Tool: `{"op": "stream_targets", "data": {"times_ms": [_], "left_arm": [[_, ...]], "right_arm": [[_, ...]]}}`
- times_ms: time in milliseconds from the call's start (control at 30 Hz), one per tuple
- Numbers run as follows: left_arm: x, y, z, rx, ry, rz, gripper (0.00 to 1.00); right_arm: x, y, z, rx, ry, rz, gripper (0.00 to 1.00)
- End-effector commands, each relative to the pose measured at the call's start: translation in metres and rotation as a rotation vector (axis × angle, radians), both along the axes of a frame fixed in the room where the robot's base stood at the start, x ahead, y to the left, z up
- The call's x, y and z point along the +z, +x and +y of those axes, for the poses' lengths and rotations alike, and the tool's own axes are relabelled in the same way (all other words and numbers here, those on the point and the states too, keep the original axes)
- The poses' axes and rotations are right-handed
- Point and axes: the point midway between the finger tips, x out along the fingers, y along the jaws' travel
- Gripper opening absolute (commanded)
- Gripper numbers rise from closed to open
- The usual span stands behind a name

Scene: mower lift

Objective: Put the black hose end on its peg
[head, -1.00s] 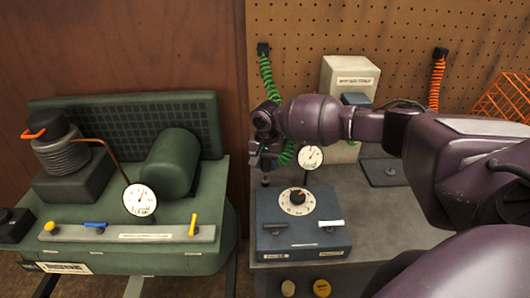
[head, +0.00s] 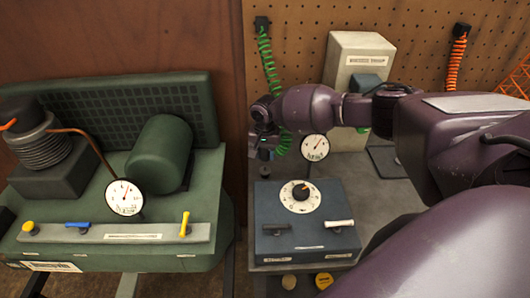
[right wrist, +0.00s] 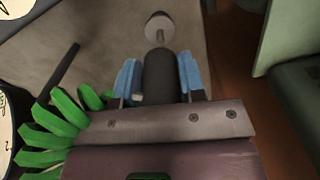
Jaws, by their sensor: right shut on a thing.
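My right gripper (right wrist: 159,80) is shut on the black hose end (right wrist: 159,72), a dark cylinder between its two blue finger pads. The green coiled hose (right wrist: 50,130) shows at the left of the right wrist view. The peg (right wrist: 159,30), a thin post with a pale round disc, is just beyond the hose end there, and the two look apart. In the head view my right gripper (head: 263,139) is above the left rear part of the grey bench, and the hose end is hard to make out. The green hose (head: 268,62) hangs from the pegboard behind. My left gripper is out of view.
A blue control box (head: 306,242) with a dial and levers sits at the bench front, with a round gauge (head: 314,148) behind it. A pale box (head: 352,62) stands at the back. A green machine (head: 160,155) stands to the left, across a gap. An orange coiled hose (head: 456,62) hangs at right.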

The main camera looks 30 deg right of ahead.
Motion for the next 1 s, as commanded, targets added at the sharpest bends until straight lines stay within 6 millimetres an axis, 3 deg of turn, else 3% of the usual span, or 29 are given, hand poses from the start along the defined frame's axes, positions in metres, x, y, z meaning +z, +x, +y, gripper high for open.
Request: {"op": "stream_targets", "data": {"times_ms": [167, 433, 1000], "left_arm": [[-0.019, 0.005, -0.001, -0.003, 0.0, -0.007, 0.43], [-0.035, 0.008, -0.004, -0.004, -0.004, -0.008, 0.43], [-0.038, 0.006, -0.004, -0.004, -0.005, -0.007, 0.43]], "right_arm": [[-0.023, 0.0, 0.0, 0.0, 0.0, 0.003, 0.05], [-0.041, 0.0, -0.001, 0.0, -0.001, 0.001, 0.05], [-0.043, 0.0, 0.0, 0.0, 0.0, 0.0, 0.05]]}}
